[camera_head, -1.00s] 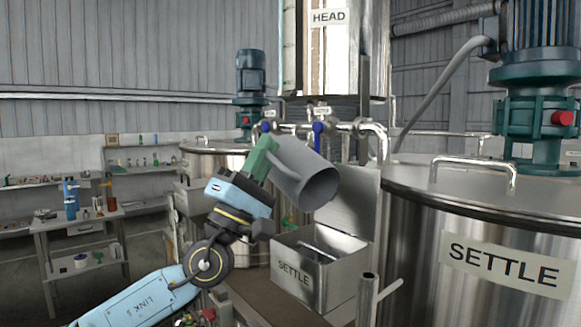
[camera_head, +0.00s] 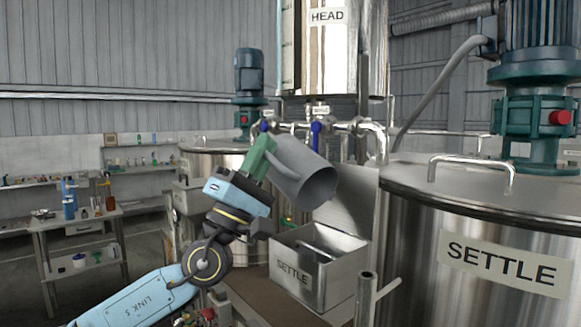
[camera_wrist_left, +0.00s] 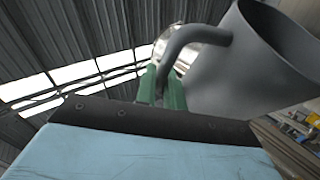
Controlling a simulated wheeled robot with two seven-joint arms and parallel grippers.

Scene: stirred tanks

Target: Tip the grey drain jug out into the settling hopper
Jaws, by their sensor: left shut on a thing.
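My left gripper (camera_head: 262,158) is shut on the handle of the grey drain jug (camera_head: 304,172). The jug is tilted, with its open mouth facing down and to the right, above the settling hopper. The hopper is an open metal box (camera_head: 291,271) labelled SETTLE, with its lid raised at the back. I cannot see any liquid coming from the jug. In the left wrist view the green fingers (camera_wrist_left: 161,88) are around the handle, and the grey jug (camera_wrist_left: 250,65) fills the upper right. My right gripper is not in view.
A large steel tank (camera_head: 420,260) labelled SETTLE stands at the right. A vertical pipe (camera_head: 366,298) rises in front of the hopper. Pipes with blue-handled valves (camera_head: 317,135) run behind the jug. A small table (camera_head: 75,222) with bottles stands at the far left.

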